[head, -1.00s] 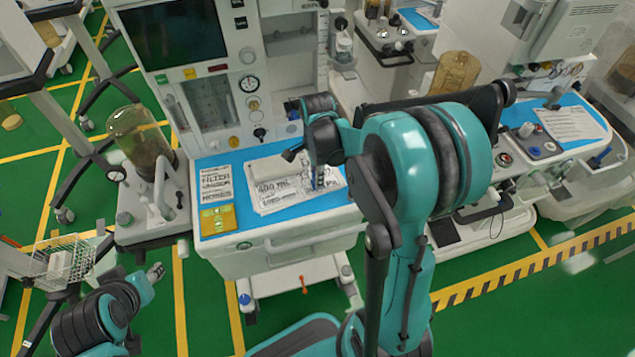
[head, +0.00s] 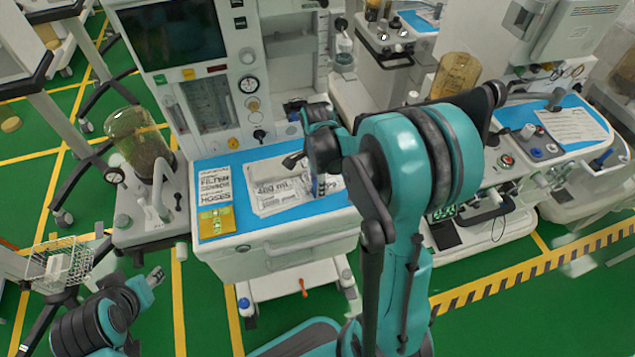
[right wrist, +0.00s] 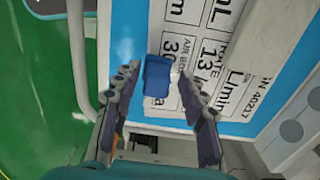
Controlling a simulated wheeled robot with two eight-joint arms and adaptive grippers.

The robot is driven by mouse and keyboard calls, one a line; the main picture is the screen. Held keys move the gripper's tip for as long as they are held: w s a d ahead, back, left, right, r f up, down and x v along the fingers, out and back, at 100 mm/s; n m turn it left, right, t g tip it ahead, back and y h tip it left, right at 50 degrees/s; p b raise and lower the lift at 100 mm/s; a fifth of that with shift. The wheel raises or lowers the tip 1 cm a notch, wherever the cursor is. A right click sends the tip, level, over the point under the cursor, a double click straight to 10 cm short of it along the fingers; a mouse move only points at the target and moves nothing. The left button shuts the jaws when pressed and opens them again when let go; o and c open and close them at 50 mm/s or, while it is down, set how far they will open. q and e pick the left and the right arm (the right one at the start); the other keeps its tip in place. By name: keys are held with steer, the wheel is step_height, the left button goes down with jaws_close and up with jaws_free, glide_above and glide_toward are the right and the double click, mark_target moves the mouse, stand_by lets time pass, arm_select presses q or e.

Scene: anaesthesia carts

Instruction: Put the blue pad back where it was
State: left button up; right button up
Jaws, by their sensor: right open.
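A small blue block, which I take for the blue pad (right wrist: 157,76), stands on a white printed sheet (right wrist: 205,70) on the cart top in the right wrist view. My right gripper (right wrist: 158,85) is open, with one finger on each side of the pad and gaps visible between. In the head view my right gripper (head: 304,172) is over the front cart's top, and the pad is mostly hidden beside the fingers. My left gripper (head: 155,277) is low at the left, away from the cart, too small to judge its fingers.
The cart top has a blue mat (head: 208,166), a yellow card (head: 216,221) and a small label (head: 214,184) left of my right gripper. A monitor (head: 172,35) rises behind. Another cart with a blue top (head: 520,112) stands right. Green floor is open in front.

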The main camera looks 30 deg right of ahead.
step_height(320, 180, up, 11)
steer(key=p, duration=0.4)
steer(key=s+a+r+n+t, duration=0.2)
steer(key=s+a+n, duration=0.3)
steer(key=n, duration=0.5)
steer(key=s+a+r+n+t, duration=0.3)
steer(key=s+a+n+t, duration=0.2)
steer(key=n, duration=0.5)
steer(key=shift+s+a+n, duration=0.3)
steer(key=shift+s, duration=0.25)
steer(key=shift+r, duration=0.1)
